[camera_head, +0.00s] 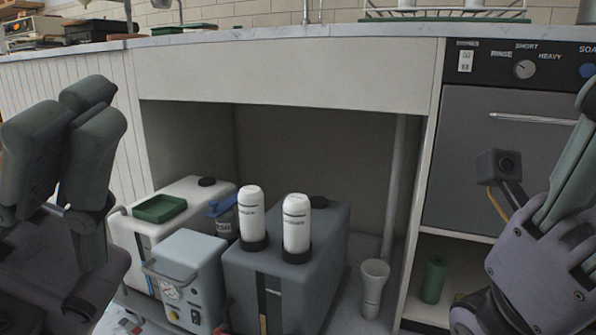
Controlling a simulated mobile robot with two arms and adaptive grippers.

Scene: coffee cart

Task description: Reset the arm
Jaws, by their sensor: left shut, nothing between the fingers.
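My left gripper (90,125) is at the left side of the picture, dark grey, in front of the white panelled cabinet front. Its fingers are shut with nothing held, and it stands apart from the counter and the machines. My right arm's gripper (575,180) comes in at the right edge, in front of the dishwasher. Only part of it shows and its fingertips are cut off, so its opening cannot be told.
The counter edge (270,36) runs across the top. Below are a white tank (140,226) with a green tray (159,208), a grey unit (187,262), a dark box (325,245) with two white cartridges, and a cup (373,285). The dishwasher (475,140) is at right.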

